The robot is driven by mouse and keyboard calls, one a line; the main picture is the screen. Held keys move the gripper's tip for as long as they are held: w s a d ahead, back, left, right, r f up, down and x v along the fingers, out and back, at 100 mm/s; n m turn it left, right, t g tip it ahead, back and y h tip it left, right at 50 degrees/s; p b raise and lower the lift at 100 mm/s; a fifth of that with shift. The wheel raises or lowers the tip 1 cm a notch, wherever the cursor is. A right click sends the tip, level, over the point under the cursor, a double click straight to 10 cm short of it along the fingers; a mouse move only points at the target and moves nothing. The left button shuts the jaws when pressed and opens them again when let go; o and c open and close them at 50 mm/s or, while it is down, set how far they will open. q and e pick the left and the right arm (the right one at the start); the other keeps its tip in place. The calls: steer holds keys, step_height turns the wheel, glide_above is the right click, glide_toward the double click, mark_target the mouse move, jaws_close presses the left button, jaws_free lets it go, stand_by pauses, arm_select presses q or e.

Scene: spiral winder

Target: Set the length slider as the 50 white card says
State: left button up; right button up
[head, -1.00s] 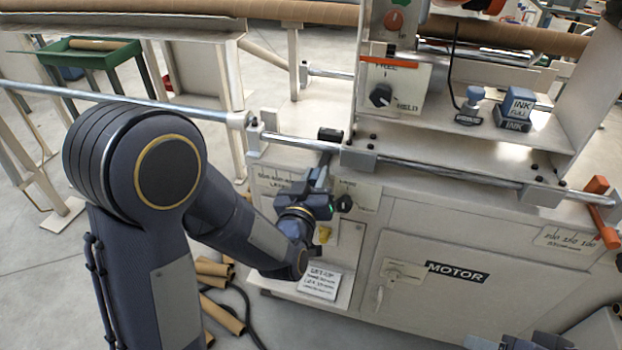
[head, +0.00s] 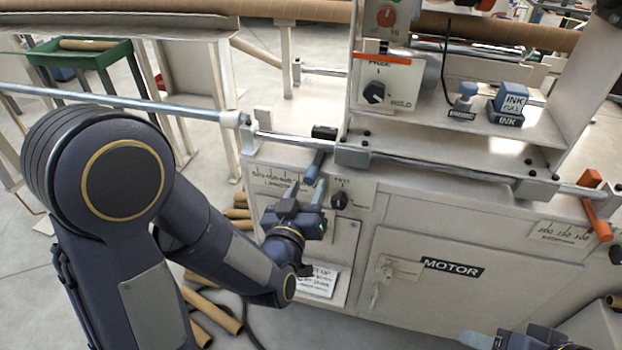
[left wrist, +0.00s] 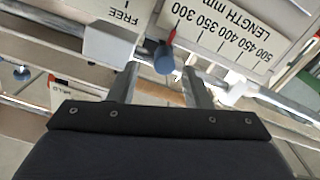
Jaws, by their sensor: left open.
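The length slider's blue handle (head: 313,168) hangs at the front of the machine, beside the length scale plate (head: 275,183). In the left wrist view its round blue knob (left wrist: 164,60) has a red pointer (left wrist: 172,36) near the 300 end of the scale (left wrist: 230,40). My left gripper (head: 304,192) is open, just below and in front of the handle; the knob shows beyond and between its fingertips (left wrist: 160,82), apparently not clamped. A white card (head: 320,281) stands below, partly behind the gripper; its print is too small to read surely. My right gripper (head: 478,340) barely shows at the bottom edge.
A black rotary knob (head: 339,200) sits close to the right of the left gripper. Above are a FREE/HELD switch (head: 374,92) and a long steel rail (head: 430,163). Cardboard tubes (head: 215,310) lie on the floor. The MOTOR cabinet front (head: 440,235) is clear.

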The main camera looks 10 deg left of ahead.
arm_select(q)
steer(key=s, duration=0.3)
stand_by(0.5)
steer(key=s+a+g+h, duration=0.1)
steer(key=s+a+g, duration=0.25)
steer(key=s, duration=0.35)
steer(key=s+a+m+g+h, duration=0.1)
steer(key=s+a+g, duration=0.1)
steer(key=s+g, duration=0.35)
steer(key=s+a+g+h, duration=0.1)
steer(key=s+a+g, duration=0.15)
steer(key=s, duration=0.45)
step_height(320, 180, up, 18)
steer(key=p, duration=1.9)
steer(key=shift+d+f+m+g, duration=0.15)
steer(key=shift+m+g, duration=0.15)
steer(key=shift+g, duration=0.15)
